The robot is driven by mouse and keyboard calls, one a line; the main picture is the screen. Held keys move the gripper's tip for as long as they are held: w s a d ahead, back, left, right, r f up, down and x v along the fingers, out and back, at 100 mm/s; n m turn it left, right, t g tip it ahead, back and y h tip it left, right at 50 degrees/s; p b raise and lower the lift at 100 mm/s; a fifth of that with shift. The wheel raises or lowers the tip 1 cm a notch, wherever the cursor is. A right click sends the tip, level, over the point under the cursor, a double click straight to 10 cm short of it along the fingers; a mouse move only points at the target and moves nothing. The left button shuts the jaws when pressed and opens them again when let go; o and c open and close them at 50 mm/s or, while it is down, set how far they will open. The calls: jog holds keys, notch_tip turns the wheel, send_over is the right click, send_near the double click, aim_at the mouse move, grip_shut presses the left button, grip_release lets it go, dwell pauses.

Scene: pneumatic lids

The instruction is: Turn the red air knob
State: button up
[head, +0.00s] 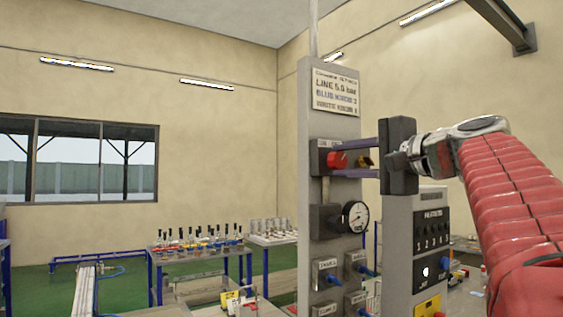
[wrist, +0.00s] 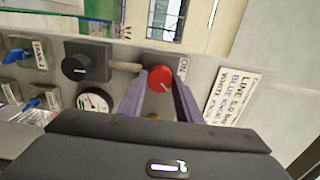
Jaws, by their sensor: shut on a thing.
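The red air knob (head: 337,160) sits on the upper part of a grey panel post, below a printed sign. In the wrist view the red knob (wrist: 161,70) shows between the two purple fingers, with an "ON" label beside it. A pale mark shows on its face. My gripper (head: 335,157) reaches in from the right, one finger above the knob and one below. My gripper (wrist: 160,78) is shut on the knob. The finger contact itself is partly hidden.
A round pressure gauge (head: 355,216) and blue knobs (head: 365,270) are lower on the post. The sign (head: 336,91) is above. A grey box with switches (head: 431,235) stands right, close under my arm. Tables with bottles (head: 195,245) stand behind left.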

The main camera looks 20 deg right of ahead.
jog(key=shift+d+f, duration=0.15)
jog(key=shift+f, duration=0.05)
dwell(0.3)
jog(key=o, duration=1)
jog(key=shift+r, duration=0.1)
jog(key=shift+o, duration=0.2)
jog(key=s+d, duration=0.1)
jog(key=s, duration=1.2)
jog(key=shift+s+d, duration=0.35)
jog(key=shift+d, duration=0.05)
